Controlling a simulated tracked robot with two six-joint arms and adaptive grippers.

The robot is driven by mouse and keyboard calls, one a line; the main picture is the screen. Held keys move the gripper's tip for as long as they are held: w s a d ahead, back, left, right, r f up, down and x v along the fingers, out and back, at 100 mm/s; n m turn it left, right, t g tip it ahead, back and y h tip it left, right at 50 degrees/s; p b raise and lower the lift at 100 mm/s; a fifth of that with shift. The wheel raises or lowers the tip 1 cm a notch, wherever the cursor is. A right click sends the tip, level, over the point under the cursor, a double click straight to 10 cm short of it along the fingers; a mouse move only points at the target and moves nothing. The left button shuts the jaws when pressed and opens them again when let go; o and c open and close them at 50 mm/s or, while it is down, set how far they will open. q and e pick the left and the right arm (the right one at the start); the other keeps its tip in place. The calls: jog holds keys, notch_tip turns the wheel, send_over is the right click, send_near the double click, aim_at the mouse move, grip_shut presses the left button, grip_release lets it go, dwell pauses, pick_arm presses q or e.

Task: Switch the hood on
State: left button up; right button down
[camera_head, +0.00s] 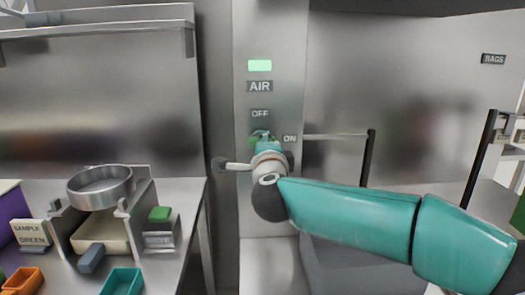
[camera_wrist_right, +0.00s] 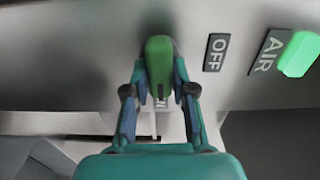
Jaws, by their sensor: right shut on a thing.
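The hood's front panel (camera_head: 270,200) carries an AIR label (camera_head: 260,86), an OFF label (camera_head: 260,113) and an ON label (camera_head: 290,139). A lamp (camera_head: 260,66) above them is bright green; it also shows in the right wrist view (camera_wrist_right: 299,54). The green switch handle (camera_wrist_right: 158,62) lies sideways, in line with a label partly hidden behind its end. My right gripper (camera_wrist_right: 160,82) has a finger on each side of the handle and is shut on it. In the head view my right gripper (camera_head: 264,146) hides most of the handle. My left gripper is not in view.
A dark post (camera_head: 367,158) stands right of the panel. A BAGS sign (camera_head: 493,59) is on the right wall.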

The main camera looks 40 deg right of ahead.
jog(key=shift+f+m, duration=0.2)
jog(key=shift+m, duration=0.1)
jog(key=c, duration=1)
grip_release()
jog(key=shift+o, duration=0.2)
jog(key=shift+r, duration=0.1)
jog(key=v, duration=1.2)
